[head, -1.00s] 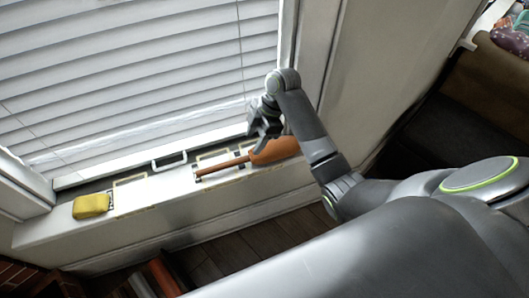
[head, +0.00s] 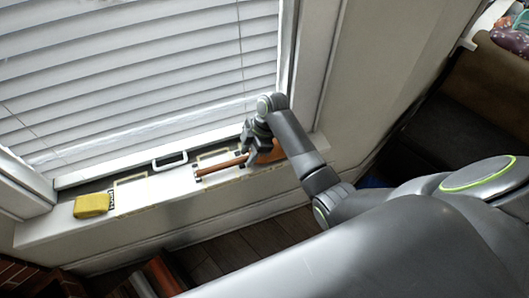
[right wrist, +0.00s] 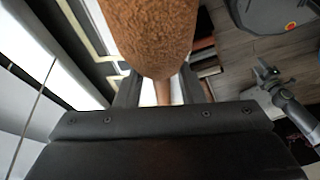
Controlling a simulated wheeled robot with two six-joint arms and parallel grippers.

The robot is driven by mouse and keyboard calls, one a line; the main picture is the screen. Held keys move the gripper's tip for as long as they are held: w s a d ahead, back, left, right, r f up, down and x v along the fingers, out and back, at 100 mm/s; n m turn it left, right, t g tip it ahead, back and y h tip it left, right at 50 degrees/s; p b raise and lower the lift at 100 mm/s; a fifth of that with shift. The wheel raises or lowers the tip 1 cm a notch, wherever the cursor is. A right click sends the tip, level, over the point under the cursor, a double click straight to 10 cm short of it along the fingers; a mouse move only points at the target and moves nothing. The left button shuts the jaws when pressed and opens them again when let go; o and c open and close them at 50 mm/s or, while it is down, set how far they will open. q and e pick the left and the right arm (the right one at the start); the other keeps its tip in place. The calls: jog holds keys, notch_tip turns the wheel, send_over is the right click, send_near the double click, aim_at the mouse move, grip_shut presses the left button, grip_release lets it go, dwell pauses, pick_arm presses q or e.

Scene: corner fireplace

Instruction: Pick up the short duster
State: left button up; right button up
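The short duster lies on the white window sill in the head view, with a thin brown handle (head: 220,167) pointing left and an orange-brown fuzzy head (head: 272,155) partly hidden behind my right gripper (head: 247,147). In the right wrist view the fuzzy head (right wrist: 150,35) fills the top middle, and the narrow handle (right wrist: 164,92) runs down between the two fingers. Gaps show on both sides of the handle, so the right gripper is open around it. My left gripper (right wrist: 268,74) appears small at the right of the right wrist view; its opening is unclear.
A yellow sponge-like block (head: 92,205) lies at the sill's left end. A white handle-shaped piece (head: 170,161) stands by the window frame. Closed blinds (head: 130,70) are behind the sill. Dark wooden floor (head: 235,252) lies below.

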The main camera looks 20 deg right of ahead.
jog(key=c, duration=0.5)
jog(key=shift+s+d+r, duration=0.1)
jog(key=shift+s+r, duration=0.05)
jog(key=shift+r, duration=0.25)
jog(key=r, duration=0.6)
jog(key=shift+s+d+r, duration=0.1)
jog(key=shift+s+r, duration=0.05)
jog(key=shift+s, duration=0.05)
jog(key=s+d, duration=0.2)
jog(key=s, duration=0.4)
jog(key=s+d, duration=0.2)
jog(key=s, duration=0.4)
jog(key=s+d+b, duration=0.1)
jog(key=s+d, duration=0.1)
jog(key=s, duration=0.4)
jog(key=shift+d, duration=0.25)
jog(key=o, duration=0.4)
jog(key=shift+c, duration=1.2)
